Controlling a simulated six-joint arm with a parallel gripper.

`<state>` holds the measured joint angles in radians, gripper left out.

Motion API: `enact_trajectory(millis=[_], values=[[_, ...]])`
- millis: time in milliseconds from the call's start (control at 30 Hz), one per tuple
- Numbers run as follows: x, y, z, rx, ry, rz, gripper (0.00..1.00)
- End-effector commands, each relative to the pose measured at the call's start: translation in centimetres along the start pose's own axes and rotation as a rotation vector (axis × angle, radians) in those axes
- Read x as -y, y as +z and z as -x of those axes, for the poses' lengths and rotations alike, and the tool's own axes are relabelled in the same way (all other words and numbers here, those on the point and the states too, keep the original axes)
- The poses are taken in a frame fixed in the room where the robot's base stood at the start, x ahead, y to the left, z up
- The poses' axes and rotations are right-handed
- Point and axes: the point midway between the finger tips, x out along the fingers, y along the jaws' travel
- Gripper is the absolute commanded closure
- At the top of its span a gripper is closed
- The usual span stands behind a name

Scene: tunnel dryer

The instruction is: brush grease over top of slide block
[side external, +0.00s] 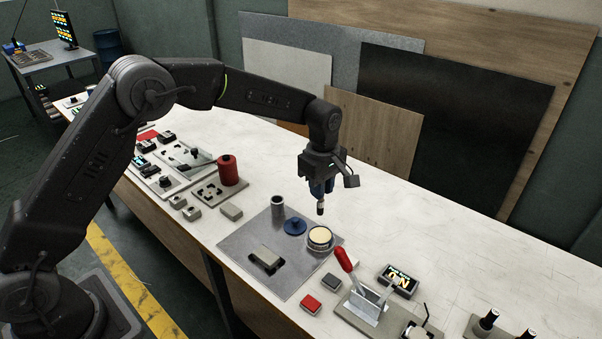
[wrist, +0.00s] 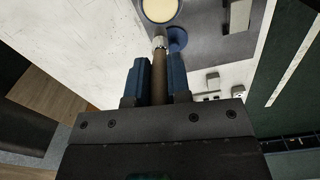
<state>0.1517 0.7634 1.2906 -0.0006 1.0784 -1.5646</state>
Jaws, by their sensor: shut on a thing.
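My gripper (side external: 321,190) is shut on a brush, whose brown handle (wrist: 159,78) stands between the blue fingers in the wrist view. The brush tip (side external: 320,209) points down in the side view, in the air above the grease pot (side external: 320,239). The open pot holds cream-coloured grease and also shows at the top of the wrist view (wrist: 160,9). A blue lid (side external: 295,226) lies beside it on the grey plate (side external: 238,239). The slide block (side external: 267,255), pale on top, sits in a dark mount on the plate's front part. I cannot make out any grease on it.
A grey metal cup (side external: 278,206) stands at the plate's back edge. A red cylinder (side external: 228,170) is farther left. A red-handled lever clamp (side external: 346,260) and a small display (side external: 399,281) are to the right. Boards (side external: 450,110) lean behind the bench; bare bench lies before them.

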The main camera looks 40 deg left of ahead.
Motion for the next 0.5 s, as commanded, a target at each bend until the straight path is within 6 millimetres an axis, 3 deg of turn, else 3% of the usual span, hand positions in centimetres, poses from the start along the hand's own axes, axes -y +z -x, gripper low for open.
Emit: enact_trajectory(millis=[500], values=[[0.1, 0.6, -4.2, 0.0, -0.003, 0.001, 1.0]])
